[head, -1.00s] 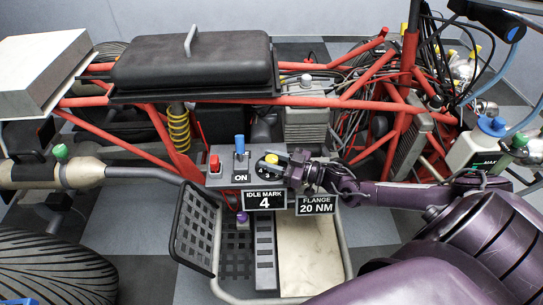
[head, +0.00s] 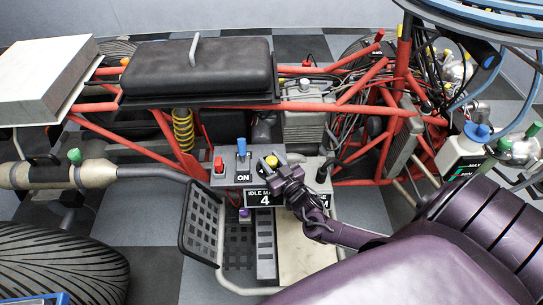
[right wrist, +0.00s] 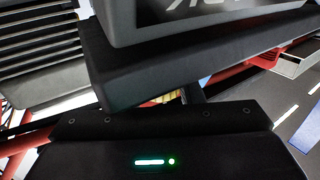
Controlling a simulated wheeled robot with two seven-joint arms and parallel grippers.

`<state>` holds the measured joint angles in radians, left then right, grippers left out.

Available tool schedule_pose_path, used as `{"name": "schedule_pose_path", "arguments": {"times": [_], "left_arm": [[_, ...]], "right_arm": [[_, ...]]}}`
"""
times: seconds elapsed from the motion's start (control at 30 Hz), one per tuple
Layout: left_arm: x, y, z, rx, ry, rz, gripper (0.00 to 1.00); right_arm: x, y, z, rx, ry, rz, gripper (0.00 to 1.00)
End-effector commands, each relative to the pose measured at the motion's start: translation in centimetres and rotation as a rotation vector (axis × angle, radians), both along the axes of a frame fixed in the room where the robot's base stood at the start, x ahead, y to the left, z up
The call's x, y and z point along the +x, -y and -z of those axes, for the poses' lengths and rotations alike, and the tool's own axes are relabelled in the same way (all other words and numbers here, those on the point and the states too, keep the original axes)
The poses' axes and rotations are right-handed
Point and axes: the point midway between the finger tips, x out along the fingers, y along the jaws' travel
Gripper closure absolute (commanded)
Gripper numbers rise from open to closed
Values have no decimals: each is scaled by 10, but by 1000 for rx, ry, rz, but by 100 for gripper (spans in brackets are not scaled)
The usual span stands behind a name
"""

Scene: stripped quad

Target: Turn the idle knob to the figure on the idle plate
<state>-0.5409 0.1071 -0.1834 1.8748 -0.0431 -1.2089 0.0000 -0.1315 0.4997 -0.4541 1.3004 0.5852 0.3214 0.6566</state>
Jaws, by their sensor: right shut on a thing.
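The idle knob (head: 271,160), with a yellow cap, stands on the grey control panel to the right of the blue switch. My right gripper (head: 277,170) is shut on the knob, its arm coming in from the lower right. The gripper hides most of the knob's dial, so I cannot read its setting. The idle plate (head: 264,200) hangs below the panel and shows a white 4; its top line is partly covered by the gripper. My left gripper is not in view. The right wrist view shows a dark housing with a green light, but no clear fingertips.
A blue switch (head: 241,147) above the word ON and a red button (head: 218,164) stand left of the knob. The flange plate (head: 324,200) is mostly hidden behind my wrist. Red frame tubes (head: 345,105) run behind the panel. A black mesh footrest (head: 199,222) is below.

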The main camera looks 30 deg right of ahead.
Motion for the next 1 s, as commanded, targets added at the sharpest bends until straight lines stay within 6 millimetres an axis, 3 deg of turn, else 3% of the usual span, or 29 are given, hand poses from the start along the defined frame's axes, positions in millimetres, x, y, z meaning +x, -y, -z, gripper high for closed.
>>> {"name": "schedule_pose_path", "arguments": {"times": [0.27, 0.63, 1.0], "left_arm": [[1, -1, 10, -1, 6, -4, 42], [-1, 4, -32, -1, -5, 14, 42], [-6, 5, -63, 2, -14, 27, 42]], "right_arm": [[0, -2, 2, 7, -2, 266, 89], [0, -1, 4, 3, -2, 540, 89], [0, 0, 2, -2, -2, 658, 89]]}}
